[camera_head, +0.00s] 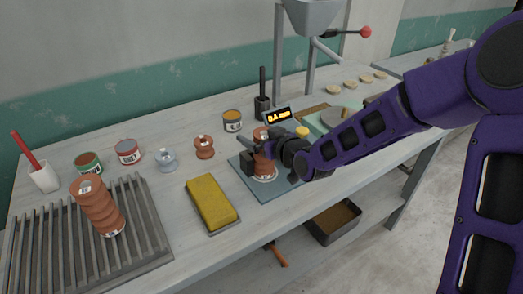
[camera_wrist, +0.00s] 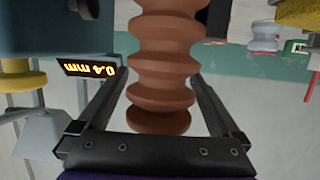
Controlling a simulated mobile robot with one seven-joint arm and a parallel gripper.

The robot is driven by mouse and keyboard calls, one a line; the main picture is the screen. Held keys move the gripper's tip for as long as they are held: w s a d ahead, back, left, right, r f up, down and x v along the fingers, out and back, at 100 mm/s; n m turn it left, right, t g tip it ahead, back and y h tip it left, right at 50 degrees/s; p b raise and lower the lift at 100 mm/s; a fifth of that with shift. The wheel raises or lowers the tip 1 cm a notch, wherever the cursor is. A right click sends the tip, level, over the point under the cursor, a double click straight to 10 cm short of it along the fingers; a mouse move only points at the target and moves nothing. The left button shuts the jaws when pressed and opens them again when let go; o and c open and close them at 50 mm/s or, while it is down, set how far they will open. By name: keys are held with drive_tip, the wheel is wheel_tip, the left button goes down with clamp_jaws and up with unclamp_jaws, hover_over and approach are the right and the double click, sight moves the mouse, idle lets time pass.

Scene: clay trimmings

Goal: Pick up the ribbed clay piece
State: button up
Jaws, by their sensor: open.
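An orange-brown ribbed clay piece (camera_head: 264,168) stands upright on a blue-grey plate (camera_head: 246,170) near the middle of the bench. My gripper (camera_head: 268,152) is at this piece and partly hides it in the head view. In the wrist view the ribbed clay piece (camera_wrist: 163,60) rises between the two open fingers of my gripper (camera_wrist: 160,82), with one finger on each side. Whether a finger touches it I cannot tell. A second, similar ribbed clay piece (camera_head: 98,207) stands on the slatted rack (camera_head: 145,225) at the left.
A yellow block (camera_head: 211,201) lies left of the plate. A small brown spool (camera_head: 204,147), a grey-blue spool (camera_head: 165,159) and several tins stand behind it. A display (camera_head: 278,115) reading 0.4 mm stands just behind my gripper, near a metal hopper (camera_head: 314,15).

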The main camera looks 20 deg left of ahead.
clamp_jaws()
idle(0.4)
drive_tip(key=shift+d+r, duration=0.1)
drive_tip(key=shift+r, duration=0.1)
